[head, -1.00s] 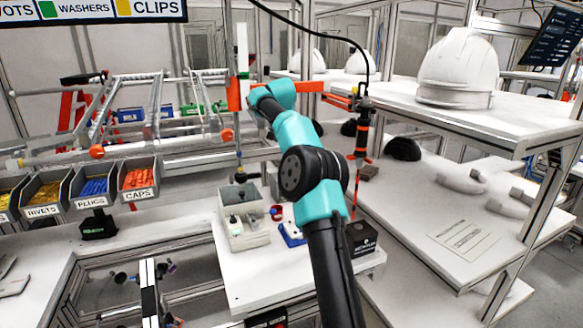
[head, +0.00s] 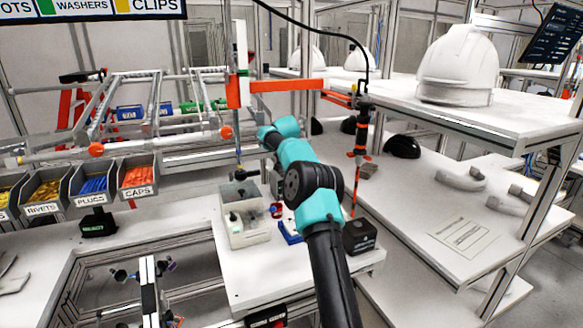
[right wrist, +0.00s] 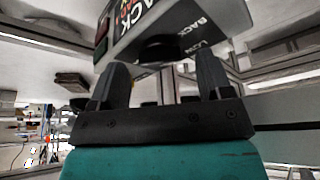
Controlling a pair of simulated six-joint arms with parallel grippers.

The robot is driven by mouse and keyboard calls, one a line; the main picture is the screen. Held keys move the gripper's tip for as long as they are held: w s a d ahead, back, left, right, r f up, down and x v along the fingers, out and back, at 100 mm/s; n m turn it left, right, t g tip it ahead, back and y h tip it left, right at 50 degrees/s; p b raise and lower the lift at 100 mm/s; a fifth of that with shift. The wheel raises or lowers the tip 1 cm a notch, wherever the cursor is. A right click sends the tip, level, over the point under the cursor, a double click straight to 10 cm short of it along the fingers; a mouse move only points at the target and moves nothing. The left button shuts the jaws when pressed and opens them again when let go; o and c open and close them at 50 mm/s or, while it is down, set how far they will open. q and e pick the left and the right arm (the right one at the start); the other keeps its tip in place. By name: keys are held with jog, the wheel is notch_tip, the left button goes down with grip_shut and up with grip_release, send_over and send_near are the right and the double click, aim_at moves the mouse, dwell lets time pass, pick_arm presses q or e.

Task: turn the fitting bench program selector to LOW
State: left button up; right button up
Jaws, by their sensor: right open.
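In the right wrist view a dark round selector knob (right wrist: 160,48) sits on the face of a grey box (right wrist: 185,32) with labels reading BACK and, in part, LOW. My right gripper (right wrist: 163,75) is open and empty. The knob shows just beyond and between its two fingertips, with no visible contact. Which way the knob points cannot be told. In the head view my right arm reaches over the bench, but its gripper is hidden behind the arm links. The selector cannot be made out there. My left gripper is not in view.
Part bins (head: 137,190) stand at the left. A pale open box (head: 245,238) and a dark box (head: 360,236) stand on the white bench near my right arm. An orange bar (head: 290,86) crosses behind it. A white helmet (head: 458,66) sits on the right shelf.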

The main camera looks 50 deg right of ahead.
jog(key=shift+d+f, duration=0.2)
jog(key=shift+f, duration=0.3)
jog(key=c, duration=0.9)
jog(key=shift+w, duration=0.1)
jog(key=shift+m, duration=0.6)
jog(key=o, duration=0.9)
jog(key=shift+r, duration=0.1)
